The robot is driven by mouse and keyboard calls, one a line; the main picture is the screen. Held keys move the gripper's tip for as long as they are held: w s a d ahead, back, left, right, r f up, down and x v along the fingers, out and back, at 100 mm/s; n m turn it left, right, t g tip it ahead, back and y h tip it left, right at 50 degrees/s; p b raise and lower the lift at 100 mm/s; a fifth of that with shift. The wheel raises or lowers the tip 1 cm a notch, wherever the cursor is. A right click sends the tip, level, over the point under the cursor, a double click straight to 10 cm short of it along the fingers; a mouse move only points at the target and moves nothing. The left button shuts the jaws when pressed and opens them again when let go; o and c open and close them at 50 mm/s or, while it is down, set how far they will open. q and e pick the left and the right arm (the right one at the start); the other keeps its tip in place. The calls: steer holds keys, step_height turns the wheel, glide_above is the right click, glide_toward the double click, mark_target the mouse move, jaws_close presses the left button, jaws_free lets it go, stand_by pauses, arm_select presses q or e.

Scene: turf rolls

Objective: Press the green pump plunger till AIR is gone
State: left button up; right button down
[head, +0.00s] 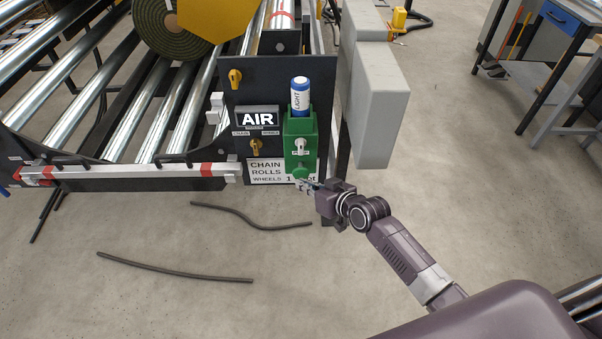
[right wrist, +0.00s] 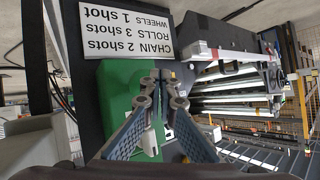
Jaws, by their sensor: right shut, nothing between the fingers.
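The green pump (head: 289,130) is mounted on a dark panel, with a blue and white bottle marked LIGHT (head: 299,99) on top and a white fitting (head: 301,145) on its front. A green knob (head: 299,171) shows at its lower end. The black AIR sign (head: 256,117) is lit with white letters, left of the pump. My right gripper (head: 304,184) is shut and empty just below the green knob; I cannot tell whether it touches. In the right wrist view its closed fingertips (right wrist: 165,84) lie in front of the green pump body (right wrist: 116,82). My left gripper is out of view.
A white sign (head: 264,170) about chain, rolls and wheels is below the AIR sign. A grey box (head: 375,95) stands close to the right. Dark strips (head: 175,270) lie on the otherwise open floor in front.

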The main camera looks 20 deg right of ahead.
steer(key=shift+s, duration=0.1)
steer(key=s+p, duration=0.1)
steer(key=s, duration=0.1)
steer(key=s+a+p, duration=0.1)
steer(key=s+p, duration=0.1)
steer(key=shift+s+a+f, duration=0.1)
steer(key=shift+s+a, duration=0.1)
steer(key=shift+s, duration=0.15)
steer(key=shift+f, duration=0.1)
stand_by(0.7)
